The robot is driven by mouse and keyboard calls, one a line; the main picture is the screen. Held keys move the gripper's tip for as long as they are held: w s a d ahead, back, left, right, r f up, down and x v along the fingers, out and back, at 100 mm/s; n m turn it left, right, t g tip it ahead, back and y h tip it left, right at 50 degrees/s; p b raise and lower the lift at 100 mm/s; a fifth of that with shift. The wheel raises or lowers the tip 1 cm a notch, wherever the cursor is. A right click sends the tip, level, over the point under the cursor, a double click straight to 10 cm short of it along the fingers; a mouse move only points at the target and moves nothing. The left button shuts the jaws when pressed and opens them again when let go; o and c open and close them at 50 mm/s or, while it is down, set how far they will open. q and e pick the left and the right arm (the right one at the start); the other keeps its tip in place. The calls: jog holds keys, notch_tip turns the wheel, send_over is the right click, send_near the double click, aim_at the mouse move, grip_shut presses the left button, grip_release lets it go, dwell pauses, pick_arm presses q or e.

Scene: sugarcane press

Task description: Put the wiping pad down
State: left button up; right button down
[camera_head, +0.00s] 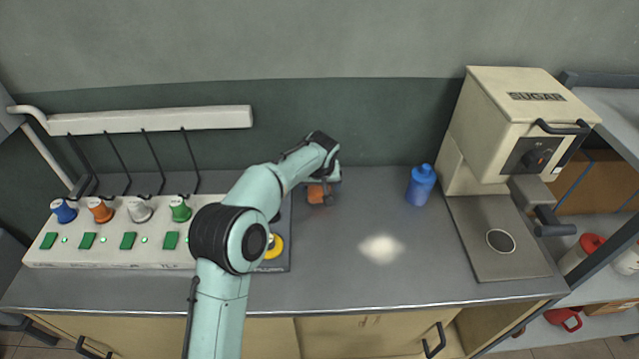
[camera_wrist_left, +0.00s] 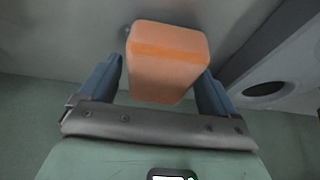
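The wiping pad is a small orange block (camera_head: 317,193) at the back middle of the counter, just under my left gripper (camera_head: 323,184). In the left wrist view the pad (camera_wrist_left: 166,62) sits between the two blue fingers of my left gripper (camera_wrist_left: 162,80), which is shut on it. The arm reaches in from the front and bends to the right over the counter. Whether the pad's underside touches the counter cannot be told. My right gripper is out of view.
A white control panel (camera_head: 110,257) with colored cups stands left. A dark tray (camera_head: 285,210) with a yellow item is partly behind my arm. A blue bottle (camera_head: 421,184) and the sugarcane press (camera_head: 510,120) stand right. A pale patch (camera_head: 381,249) marks the otherwise clear middle counter.

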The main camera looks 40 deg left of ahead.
pick_arm(q)
jog(key=shift+r, duration=0.2)
jog(key=p+v, duration=0.1)
jog(key=v, duration=1.2)
jog(key=shift+a+r+p, duration=0.2)
jog(key=shift+r+p, duration=0.1)
jog(key=shift+p, duration=0.1)
jog(key=shift+w, duration=0.15)
